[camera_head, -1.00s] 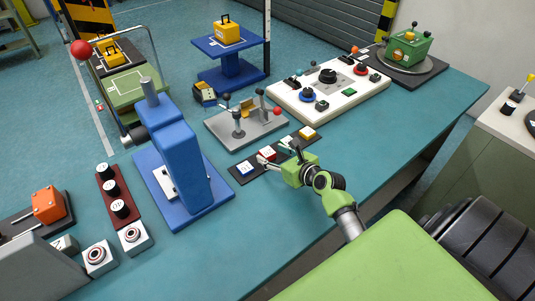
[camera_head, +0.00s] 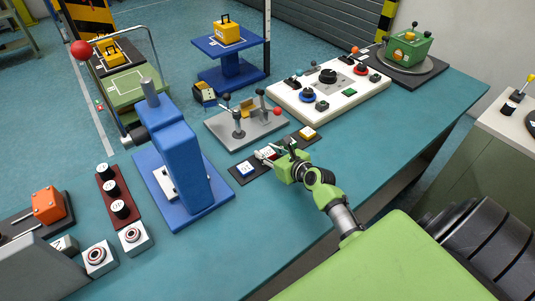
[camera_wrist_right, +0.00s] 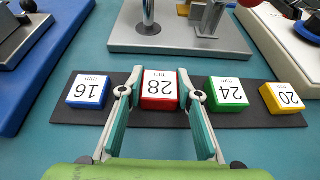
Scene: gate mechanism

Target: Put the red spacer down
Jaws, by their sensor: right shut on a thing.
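The red spacer (camera_wrist_right: 159,88), a block with a white top marked 28 mm, is in the middle of the right wrist view, over the dark strip (camera_wrist_right: 194,117). My right gripper (camera_wrist_right: 160,91) is shut on it, one finger at each side. I cannot tell whether its underside touches the strip. In the head view the red spacer (camera_head: 268,153) is partly hidden by my right gripper (camera_head: 273,157). My left gripper is in neither view.
On the same strip, the blue spacer (camera_wrist_right: 88,91) marked 16 is left of the red one. The green spacer (camera_wrist_right: 228,95) marked 24 and yellow spacer (camera_wrist_right: 282,98) marked 20 are to its right. A grey lever plate (camera_wrist_right: 180,37) stands behind. Bare teal bench (camera_head: 262,215) lies in front.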

